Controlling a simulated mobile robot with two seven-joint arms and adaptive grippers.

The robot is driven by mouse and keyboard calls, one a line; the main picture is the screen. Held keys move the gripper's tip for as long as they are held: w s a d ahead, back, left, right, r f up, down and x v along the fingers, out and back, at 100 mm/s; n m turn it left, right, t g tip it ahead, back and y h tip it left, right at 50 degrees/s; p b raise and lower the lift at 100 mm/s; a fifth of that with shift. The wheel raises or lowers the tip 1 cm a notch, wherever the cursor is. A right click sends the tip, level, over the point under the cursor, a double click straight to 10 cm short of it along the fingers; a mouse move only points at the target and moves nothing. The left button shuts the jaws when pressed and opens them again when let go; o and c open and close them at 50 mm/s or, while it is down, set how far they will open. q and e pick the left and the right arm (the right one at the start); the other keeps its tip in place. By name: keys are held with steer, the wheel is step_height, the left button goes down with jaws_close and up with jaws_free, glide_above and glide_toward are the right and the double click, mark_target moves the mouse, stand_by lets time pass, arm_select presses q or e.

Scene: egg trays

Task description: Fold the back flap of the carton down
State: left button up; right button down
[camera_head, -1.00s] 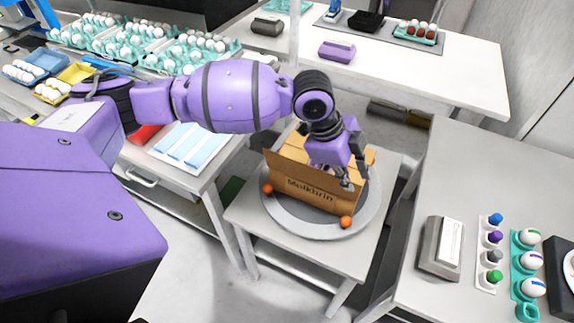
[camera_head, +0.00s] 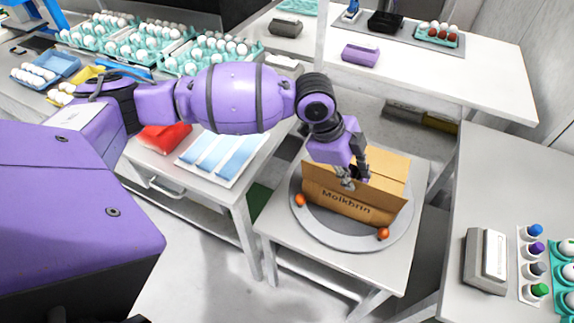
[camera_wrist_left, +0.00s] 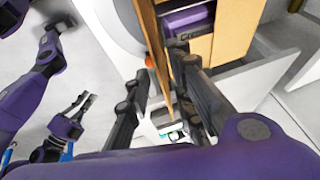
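The brown carton (camera_head: 350,208) stands on the round grey turntable (camera_head: 312,221), its lettered side towards me. A lighter brown panel (camera_head: 392,166) shows at its back right; I cannot tell which flap it is. My left gripper (camera_head: 357,184) is at the carton's top, reaching down behind the lettered side. In the left wrist view its two fingers (camera_wrist_left: 168,85) stand apart, with a brown panel edge near them. A purple thing (camera_wrist_left: 188,20) shows inside the carton there. My right gripper (camera_wrist_left: 86,102) shows small in that view, its fingers apart.
Egg trays (camera_head: 140,42) fill the back left, and a purple box (camera_head: 361,53) sits on the back table.

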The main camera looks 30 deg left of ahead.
mark_target(358, 189)
arm_select(q)
steer(key=x, duration=0.6)
steer(key=shift+d+f, duration=0.1)
steer(key=shift+d, duration=0.05)
steer(key=shift+w, duration=0.1)
jaws_close()
